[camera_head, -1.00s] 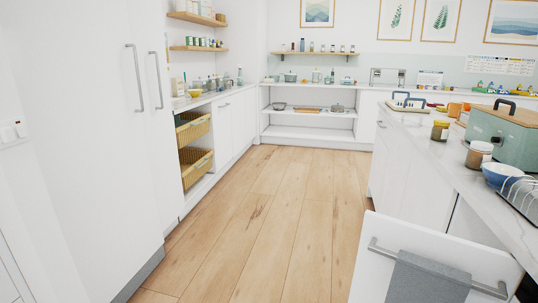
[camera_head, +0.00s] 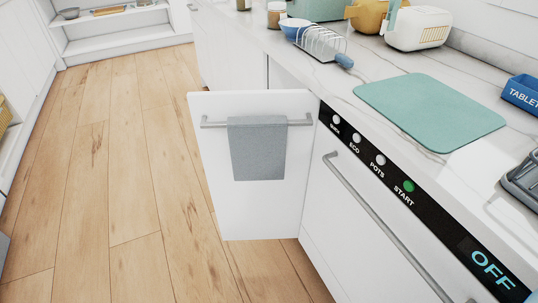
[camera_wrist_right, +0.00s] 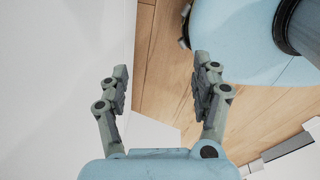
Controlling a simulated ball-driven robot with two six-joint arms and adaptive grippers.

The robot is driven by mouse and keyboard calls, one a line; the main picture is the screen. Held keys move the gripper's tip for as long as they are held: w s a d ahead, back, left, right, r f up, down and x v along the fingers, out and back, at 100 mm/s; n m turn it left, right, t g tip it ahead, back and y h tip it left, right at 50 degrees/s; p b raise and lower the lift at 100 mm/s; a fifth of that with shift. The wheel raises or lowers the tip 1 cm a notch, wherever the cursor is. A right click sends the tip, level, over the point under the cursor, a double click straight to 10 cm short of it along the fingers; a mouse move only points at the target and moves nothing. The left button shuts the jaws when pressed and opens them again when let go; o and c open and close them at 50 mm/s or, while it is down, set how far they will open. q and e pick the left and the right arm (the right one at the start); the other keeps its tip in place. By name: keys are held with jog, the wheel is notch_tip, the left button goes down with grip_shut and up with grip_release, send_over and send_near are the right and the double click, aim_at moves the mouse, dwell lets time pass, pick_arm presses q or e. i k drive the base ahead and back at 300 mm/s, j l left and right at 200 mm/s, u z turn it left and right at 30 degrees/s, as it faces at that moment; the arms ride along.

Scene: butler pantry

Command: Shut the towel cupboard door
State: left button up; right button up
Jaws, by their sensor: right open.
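The towel cupboard door (camera_head: 212,165) is white and stands open, swung out over the floor from the counter front. A grey bar handle (camera_head: 299,122) runs across its upper part, and a grey towel (camera_head: 257,150) hangs over it. The cupboard opening is mostly hidden behind the door. My right gripper (camera_wrist_right: 162,85) shows in the right wrist view with its fingers apart and nothing between them. A white surface lies to its left there; I cannot tell which one. Neither gripper is in the head view.
A dishwasher (camera_head: 375,215) with a black control strip and a long handle adjoins the door on the right. The marble counter (camera_head: 330,75) above holds a toast rack (camera_head: 320,42), a green mat (camera_head: 430,110) and a white toaster (camera_head: 417,28). The wooden floor (camera_head: 130,180) left of the door is clear.

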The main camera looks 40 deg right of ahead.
aim_at(267, 210)
jog(key=z, duration=1.05)
